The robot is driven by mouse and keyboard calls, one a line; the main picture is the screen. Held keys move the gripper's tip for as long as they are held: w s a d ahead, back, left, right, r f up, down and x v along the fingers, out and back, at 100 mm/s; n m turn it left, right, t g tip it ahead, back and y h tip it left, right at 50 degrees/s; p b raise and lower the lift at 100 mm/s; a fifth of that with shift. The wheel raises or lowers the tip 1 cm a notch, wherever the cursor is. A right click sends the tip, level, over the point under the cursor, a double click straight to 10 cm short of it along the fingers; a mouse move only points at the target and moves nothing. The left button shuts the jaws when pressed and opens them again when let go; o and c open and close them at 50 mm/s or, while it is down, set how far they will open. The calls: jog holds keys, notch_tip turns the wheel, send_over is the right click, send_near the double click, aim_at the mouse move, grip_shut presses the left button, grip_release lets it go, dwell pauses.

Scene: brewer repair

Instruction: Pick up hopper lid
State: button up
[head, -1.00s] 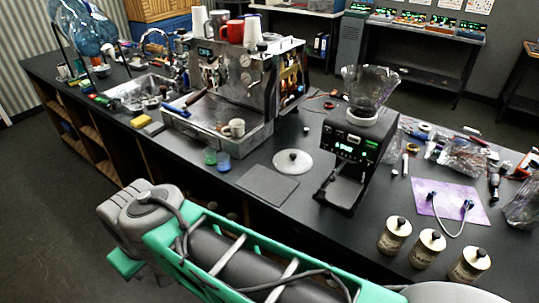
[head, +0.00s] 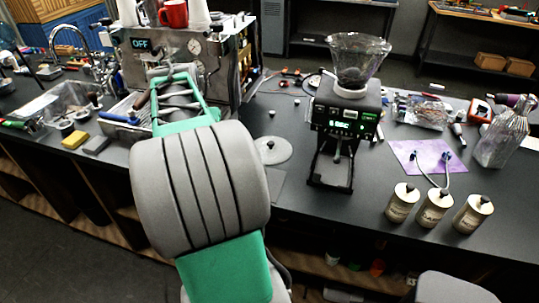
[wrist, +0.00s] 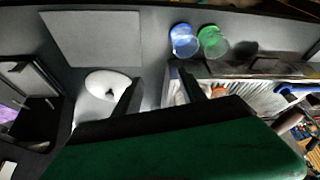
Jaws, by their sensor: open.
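The hopper lid (head: 273,150) is a pale round disc with a dark knob. It lies flat on the counter between the espresso machine and the grinder. In the wrist view the lid (wrist: 104,86) is left of my gripper (wrist: 158,86), partly behind the left finger. My gripper is open with nothing between its fingers, above the counter beside the espresso machine. In the head view my arm hides the gripper. The grinder (head: 346,125) stands right of the lid, with a clear hopper (head: 358,62) on top.
The espresso machine (head: 241,55) is left of the lid, close to my arm. A dark mat (wrist: 92,38) lies beside the lid. A blue cup (wrist: 184,41) and a green cup (wrist: 213,41) stand nearby. Several canisters (head: 436,208) and a purple mat (head: 412,160) are farther right.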

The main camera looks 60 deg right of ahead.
aim_at(271, 142)
jog(key=s+d+f+m+g, duration=0.1)
jog(key=s+d+f+m, duration=0.15)
jog(key=s+d, duration=0.4)
jog(key=s+d+f+m+g, duration=0.1)
jog(key=s+d+f+m, duration=0.2)
jog(key=d, duration=0.6)
jog(key=shift+h, duration=0.3)
jog(key=d+f, duration=0.1)
jog(key=d+f+p, duration=0.1)
jog(key=f, duration=0.1)
jog(key=s+d+f, duration=0.1)
jog(key=d+f, duration=0.1)
jog(key=shift+f, duration=0.15)
jog(key=shift+a, duration=0.1)
grip_shut()
